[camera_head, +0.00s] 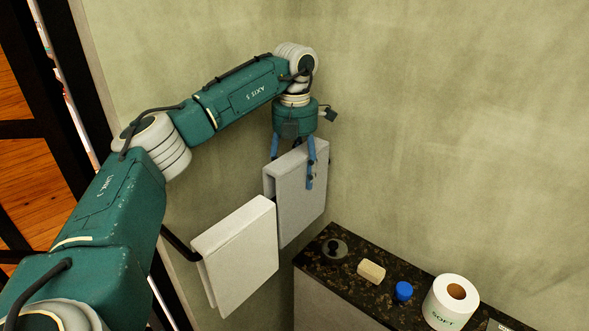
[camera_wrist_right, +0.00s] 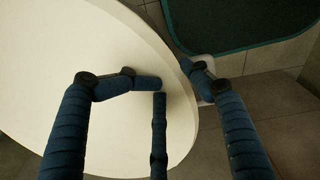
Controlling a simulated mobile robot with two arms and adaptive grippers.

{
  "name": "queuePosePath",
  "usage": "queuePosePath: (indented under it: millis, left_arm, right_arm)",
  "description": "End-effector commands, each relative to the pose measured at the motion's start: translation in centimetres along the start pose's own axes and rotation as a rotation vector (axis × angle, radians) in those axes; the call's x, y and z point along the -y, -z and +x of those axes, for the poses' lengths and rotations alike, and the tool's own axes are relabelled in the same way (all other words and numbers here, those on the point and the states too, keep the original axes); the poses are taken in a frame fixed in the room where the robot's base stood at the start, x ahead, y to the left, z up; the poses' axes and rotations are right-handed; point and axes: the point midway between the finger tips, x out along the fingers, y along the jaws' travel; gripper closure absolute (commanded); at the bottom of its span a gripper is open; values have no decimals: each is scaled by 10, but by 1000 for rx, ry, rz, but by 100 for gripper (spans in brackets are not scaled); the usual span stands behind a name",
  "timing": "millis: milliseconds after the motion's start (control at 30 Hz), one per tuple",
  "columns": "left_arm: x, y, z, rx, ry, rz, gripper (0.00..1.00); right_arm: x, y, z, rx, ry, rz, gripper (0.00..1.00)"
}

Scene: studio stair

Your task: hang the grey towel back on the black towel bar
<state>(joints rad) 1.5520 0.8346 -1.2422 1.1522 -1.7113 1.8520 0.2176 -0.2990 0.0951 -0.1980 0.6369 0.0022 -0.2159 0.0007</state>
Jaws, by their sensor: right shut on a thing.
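The grey towel (camera_head: 301,205) hangs folded, with its broad face to the front, beside a paler towel in the head view. My left gripper (camera_head: 293,165) is above it, pointing down. Its blue fingers stand apart and straddle the towel's top, one on the front face. The black towel bar (camera_head: 178,243) shows only at the left end, by the paler towel; whether the grey towel rests on it is hidden. In the right wrist view, my right gripper (camera_wrist_right: 172,78) is shut on the edge of a white rounded thing (camera_wrist_right: 60,70).
The paler towel (camera_head: 240,255) hangs left of the grey one. Below right, a dark stone counter (camera_head: 345,275) carries a dark-knobbed lid (camera_head: 333,248), soap (camera_head: 371,271), a blue cap (camera_head: 403,291) and a paper roll (camera_head: 449,302). A dark mat (camera_wrist_right: 240,22) lies on the tiled floor.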

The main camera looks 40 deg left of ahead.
Motion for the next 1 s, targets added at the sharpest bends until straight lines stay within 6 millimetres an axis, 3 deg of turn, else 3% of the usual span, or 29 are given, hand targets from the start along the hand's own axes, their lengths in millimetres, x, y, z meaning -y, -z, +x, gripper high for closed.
queuePosePath:
  millis: [400,1000]
  left_arm:
    - [-1,0,28,0,0,-1,76]
    - [-1,0,58,1,0,-1,76]
  right_arm:
    - [19,-6,15,11,21,-1,56]
    - [22,-9,27,11,23,0,56]
